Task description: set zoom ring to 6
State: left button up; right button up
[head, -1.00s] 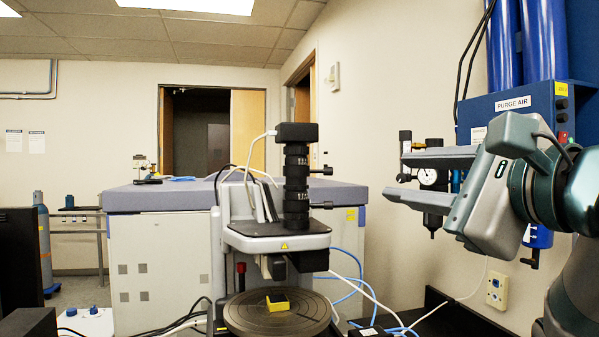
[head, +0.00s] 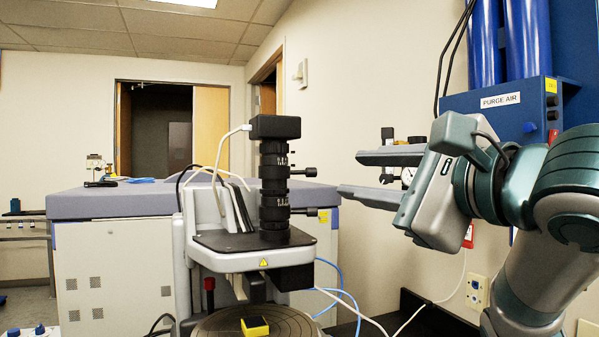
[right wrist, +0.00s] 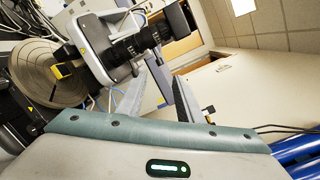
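The stylus profiler has an upright black optical column (head: 274,185) with stacked rings carrying small white markings, too small to read. An upper knob (head: 303,172) and a lower knob (head: 305,211) stick out to the right of it. I cannot tell which ring is the zoom ring or its setting. My right gripper (head: 352,174) is open and empty, to the right of the column, its fingers pointing at the knobs and apart from them. In the right wrist view, the column (right wrist: 140,45) lies beyond the open fingers. My left gripper is not in view.
Below the column is a black platform (head: 250,239) and a round stage (head: 215,324) bearing a yellow-and-black block (head: 255,326). A white cable (head: 232,130) runs to the column head. A blue purge air box (head: 510,100) hangs on the right wall. Space between gripper and knobs looks clear.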

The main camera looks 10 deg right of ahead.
aim_at(288, 172)
jog(key=p+x, duration=0.5)
jog(key=x, duration=1.2)
jog(key=shift+w, duration=0.25)
grip_shut()
